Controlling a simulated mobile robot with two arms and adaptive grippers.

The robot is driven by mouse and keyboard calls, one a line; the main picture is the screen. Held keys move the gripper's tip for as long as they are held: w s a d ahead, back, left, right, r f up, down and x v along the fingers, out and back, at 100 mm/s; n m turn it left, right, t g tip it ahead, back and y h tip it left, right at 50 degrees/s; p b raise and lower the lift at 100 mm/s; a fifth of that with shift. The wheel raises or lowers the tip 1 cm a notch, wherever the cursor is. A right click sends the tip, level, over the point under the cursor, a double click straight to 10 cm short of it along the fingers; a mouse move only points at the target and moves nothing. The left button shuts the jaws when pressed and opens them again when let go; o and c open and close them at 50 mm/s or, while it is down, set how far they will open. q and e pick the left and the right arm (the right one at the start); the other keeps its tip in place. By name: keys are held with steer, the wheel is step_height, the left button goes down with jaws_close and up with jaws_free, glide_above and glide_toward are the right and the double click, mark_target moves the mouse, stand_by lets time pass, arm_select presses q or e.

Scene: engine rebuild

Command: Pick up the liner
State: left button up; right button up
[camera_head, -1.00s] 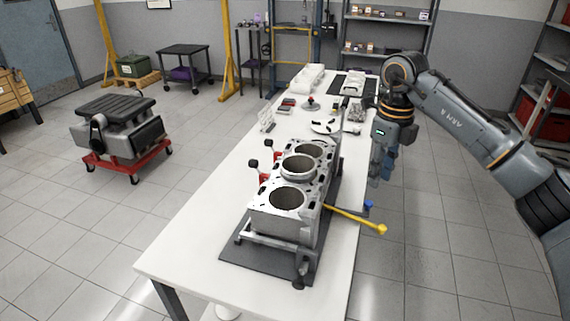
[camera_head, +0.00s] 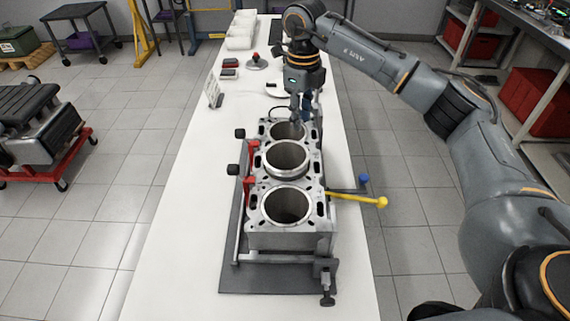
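The engine block (camera_head: 290,241) stands on a dark mat on the white table, with three round bores in a row. A bright raised ring around the middle bore looks like the liner (camera_head: 286,176), sitting a little proud of the block's top. My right gripper (camera_head: 298,122) points down over the far bore, beyond the raised ring and apart from it. Its fingers are small and dark, so their opening is unclear. It partly hides the far bore. My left gripper is out of view.
A yellow-tipped lever (camera_head: 358,199) and a blue-tipped one stick out on the block's right. Red clamps (camera_head: 251,187) stand along its left side. White trays (camera_head: 241,32) lie at the table's far end. The table's left strip is clear.

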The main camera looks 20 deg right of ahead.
mark_target(297, 143)
steer(key=f, duration=0.3)
steer(key=shift+w+a, duration=0.15)
steer(key=shift+w, duration=0.05)
steer(key=shift+w+f+p, duration=0.2)
steer(key=shift+f+p, duration=0.55)
steer(key=shift+f, duration=0.2)
step_height(297, 143, down, 4)
steer(key=shift+r+p, duration=0.25)
steer(key=shift+p, duration=0.5)
steer(key=shift+f, duration=0.4)
jaws_close()
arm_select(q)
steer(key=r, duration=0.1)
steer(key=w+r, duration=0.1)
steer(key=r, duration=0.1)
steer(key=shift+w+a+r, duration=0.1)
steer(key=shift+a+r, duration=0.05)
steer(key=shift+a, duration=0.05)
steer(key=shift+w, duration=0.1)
